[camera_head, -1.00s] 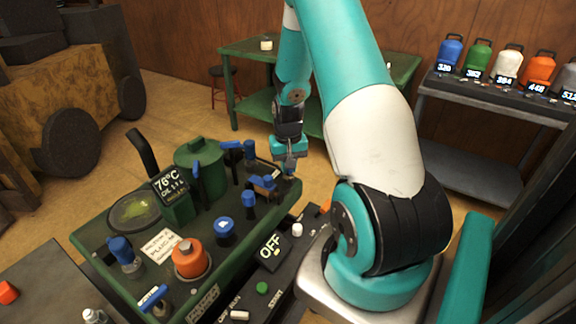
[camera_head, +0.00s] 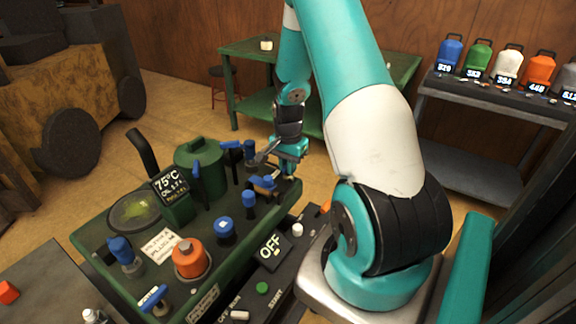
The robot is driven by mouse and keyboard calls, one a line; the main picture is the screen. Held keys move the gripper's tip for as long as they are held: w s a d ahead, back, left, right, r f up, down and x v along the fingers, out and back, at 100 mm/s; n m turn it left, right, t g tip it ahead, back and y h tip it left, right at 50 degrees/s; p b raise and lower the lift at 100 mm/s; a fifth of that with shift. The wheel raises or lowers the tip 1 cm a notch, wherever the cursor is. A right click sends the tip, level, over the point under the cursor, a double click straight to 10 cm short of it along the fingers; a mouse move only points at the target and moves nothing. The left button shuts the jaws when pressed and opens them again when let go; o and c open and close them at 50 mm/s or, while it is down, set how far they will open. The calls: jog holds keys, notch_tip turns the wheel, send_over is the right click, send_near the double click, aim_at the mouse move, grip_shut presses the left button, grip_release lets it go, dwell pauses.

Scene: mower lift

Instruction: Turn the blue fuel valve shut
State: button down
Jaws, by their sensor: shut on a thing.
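The green machine (camera_head: 92,243) stands low in the middle of the head view, with several blue parts on its deck. My gripper (camera_head: 286,171) is at the deck's far right corner, pointing down. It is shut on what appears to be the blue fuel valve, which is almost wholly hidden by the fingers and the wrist. How far the valve is turned cannot be seen. A blue-handled part (camera_head: 263,184) lies just left of the fingertips.
An orange cap (camera_head: 189,259), a blue cap (camera_head: 225,231) and a display reading 75°C (camera_head: 172,187) are on the deck. A black panel reads OFF (camera_head: 270,250) at the front. A green table (camera_head: 243,106) and a shelf of coloured canisters (camera_head: 480,57) stand behind.

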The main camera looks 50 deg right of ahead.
jog(key=shift+m, duration=0.3)
jog(key=c, duration=1.1)
grip_release()
jog(key=shift+c, duration=0.2)
jog(key=shift+r, duration=0.15)
notch_tip(320, 180, up, 17)
jog(key=b, duration=0.1)
jog(key=shift+r, duration=0.1)
